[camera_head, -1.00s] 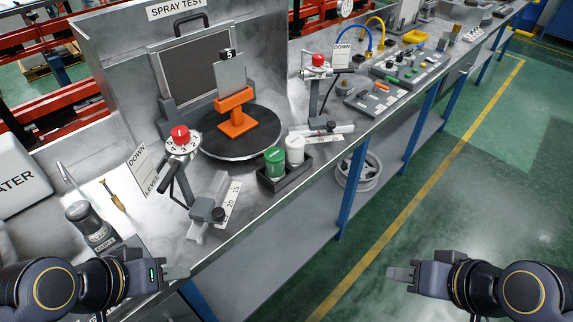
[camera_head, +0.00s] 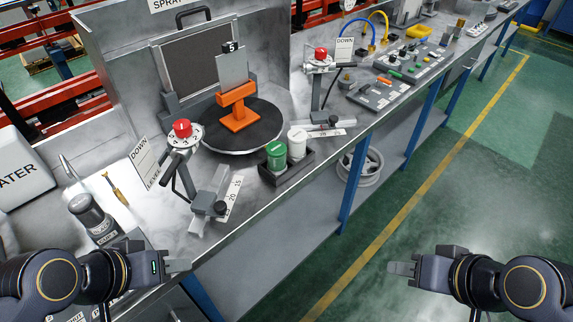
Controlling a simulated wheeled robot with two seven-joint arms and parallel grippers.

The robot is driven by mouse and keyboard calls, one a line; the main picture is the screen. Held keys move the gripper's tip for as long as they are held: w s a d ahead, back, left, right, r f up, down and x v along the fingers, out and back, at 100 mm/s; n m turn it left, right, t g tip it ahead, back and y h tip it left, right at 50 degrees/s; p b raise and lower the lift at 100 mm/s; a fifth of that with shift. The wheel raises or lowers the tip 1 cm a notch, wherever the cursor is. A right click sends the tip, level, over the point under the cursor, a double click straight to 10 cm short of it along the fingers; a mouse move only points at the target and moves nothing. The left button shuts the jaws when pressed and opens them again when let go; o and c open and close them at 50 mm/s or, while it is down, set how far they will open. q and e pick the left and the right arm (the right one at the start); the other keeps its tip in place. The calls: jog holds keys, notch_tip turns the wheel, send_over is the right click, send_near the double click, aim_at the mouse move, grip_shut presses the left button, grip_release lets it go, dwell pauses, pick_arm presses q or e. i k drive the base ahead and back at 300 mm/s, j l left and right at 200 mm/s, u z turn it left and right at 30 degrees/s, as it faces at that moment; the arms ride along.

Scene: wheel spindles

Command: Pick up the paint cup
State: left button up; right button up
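A dark grey cup (camera_head: 88,213) with a metallic lid and a label that seems to read "CUP" stands at the left end of the bench. Green (camera_head: 276,155) and white (camera_head: 297,144) lidded containers stand side by side in a black holder (camera_head: 287,174) near the bench's front edge. I cannot tell for sure which is the paint cup. My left gripper (camera_head: 178,265) is at the lower left, to the right of and nearer than the grey cup, apart from it. My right gripper (camera_head: 402,268) hangs over the floor, away from the bench. Both appear empty; their finger gaps are unclear.
A black turntable (camera_head: 262,133) carries an orange stand (camera_head: 238,117). Red-knobbed lever stations (camera_head: 182,129) and (camera_head: 320,54) rise from the bench (camera_head: 265,196). A brush (camera_head: 117,189) lies by the grey cup. A wheel rim (camera_head: 362,168) sits on the lower shelf. Floor at right is clear.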

aim_at(296, 137)
jog(key=i+l+u, duration=0.2)
jog(key=l+u, duration=0.2)
jog(key=i+l+u, duration=0.15)
jog(key=l+u, duration=0.2)
jog(key=i+l+u, duration=0.1)
jog(key=l+u, duration=0.65)
jog(key=l, duration=0.2)
